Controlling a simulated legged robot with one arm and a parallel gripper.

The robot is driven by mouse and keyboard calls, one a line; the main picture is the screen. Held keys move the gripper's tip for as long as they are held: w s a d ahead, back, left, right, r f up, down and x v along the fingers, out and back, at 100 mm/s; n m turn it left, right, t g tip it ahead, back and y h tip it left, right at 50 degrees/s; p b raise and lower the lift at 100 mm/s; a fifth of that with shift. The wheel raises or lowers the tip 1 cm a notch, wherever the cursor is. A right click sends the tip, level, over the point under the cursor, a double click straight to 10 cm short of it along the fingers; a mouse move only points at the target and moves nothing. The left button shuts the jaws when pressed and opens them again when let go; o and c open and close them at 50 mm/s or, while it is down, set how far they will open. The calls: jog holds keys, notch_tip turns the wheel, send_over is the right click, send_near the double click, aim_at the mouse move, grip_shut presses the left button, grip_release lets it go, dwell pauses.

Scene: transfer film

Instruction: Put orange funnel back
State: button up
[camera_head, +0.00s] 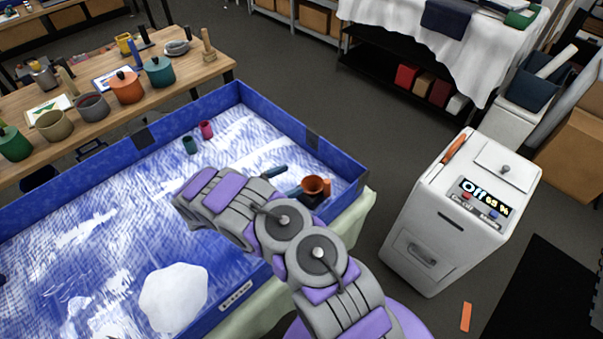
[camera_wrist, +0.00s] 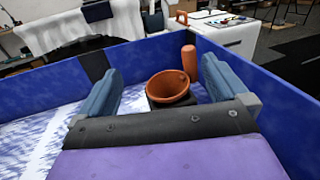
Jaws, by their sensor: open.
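The orange funnel (camera_head: 313,184) is in the right corner of the blue-walled tray (camera_head: 265,116). In the wrist view the orange funnel (camera_wrist: 168,84) stands mouth up, with a dark base or holder (camera_wrist: 172,102) under it. My gripper (camera_head: 287,180) is open, low over the tray, just left of the funnel. In the wrist view the two blue fingers of my gripper (camera_wrist: 160,68) are spread apart, and the funnel appears between them, with no finger touching it. The palm hides the lower part of the dark base.
An orange cylinder (camera_wrist: 189,58) stands close behind the funnel by the tray wall. A green cup (camera_head: 189,145) and a pink cup (camera_head: 206,130) stand farther left. A white mound (camera_head: 172,298) lies near the front. A white machine (camera_head: 465,210) stands right of the tray.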

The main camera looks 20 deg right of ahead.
jog(key=s+d+r+m+g+y, duration=0.35)
jog(key=s+r+m, duration=0.35)
jog(key=r, duration=0.4)
jog(key=s+d+r+m+g+y, duration=0.2)
jog(key=s+r+m+g+y, duration=0.15)
jog(key=s+r, duration=0.6)
jog(key=s+a+r+m+t+y, duration=0.2)
jog(key=s+a+r+m+y, duration=0.1)
jog(key=s, duration=0.8)
jog(key=s+a+r+m+t+y, duration=0.2)
jog(key=s+a+m+y, duration=0.3)
jog(key=s+a+y, duration=0.3)
jog(key=s+a+r, duration=0.1)
jog(key=s+a, duration=0.1)
jog(key=s, duration=0.1)
jog(key=shift+s+r+m, duration=0.15)
jog(key=shift+s+m, duration=0.15)
jog(key=shift+m, duration=0.05)
